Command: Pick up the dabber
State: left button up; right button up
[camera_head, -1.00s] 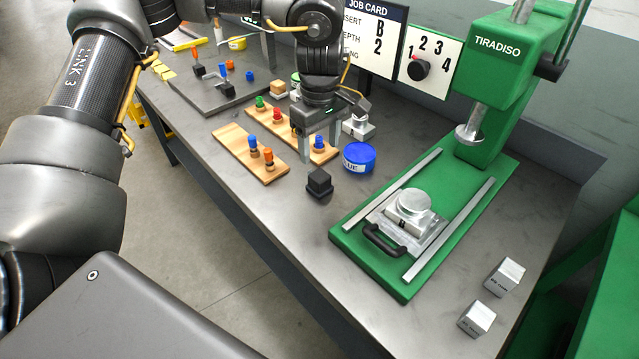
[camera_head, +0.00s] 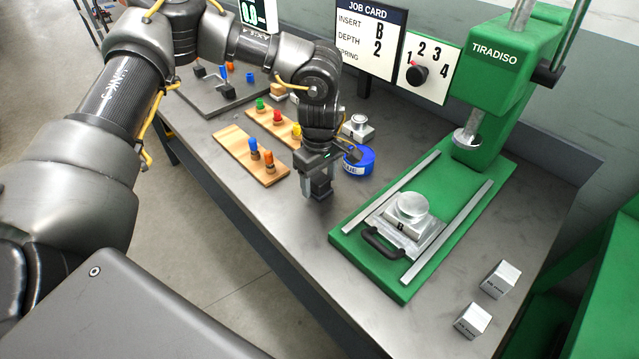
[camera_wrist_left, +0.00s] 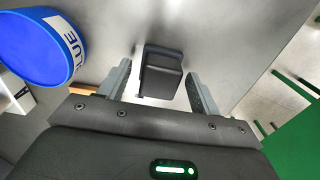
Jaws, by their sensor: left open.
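The dabber appears to be the small black block (camera_head: 320,184) on the grey bench, left of the green press base. In the left wrist view the black block (camera_wrist_left: 161,73) sits between my two fingers, with a gap visible on each side. My left gripper (camera_head: 318,193) points down over it, open, fingers straddling it; it also shows in the wrist view (camera_wrist_left: 160,88). The fingers partly hide the block in the head view. My right gripper is not in view.
A blue tin (camera_head: 360,162) stands close beside my left gripper; it also fills the wrist view's upper left (camera_wrist_left: 40,45). Wooden peg boards (camera_head: 236,146) lie to the left. The green press (camera_head: 345,232) stands to the right, with two metal blocks (camera_head: 473,320) beyond.

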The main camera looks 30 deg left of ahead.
pick_arm(q)
jog(key=shift+c, duration=0.3)
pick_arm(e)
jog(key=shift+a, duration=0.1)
pick_arm(q)
jog(key=c, duration=1)
jog(key=shift+c, duration=0.2)
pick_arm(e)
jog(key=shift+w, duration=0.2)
pick_arm(q)
jog(key=shift+r, duration=0.15)
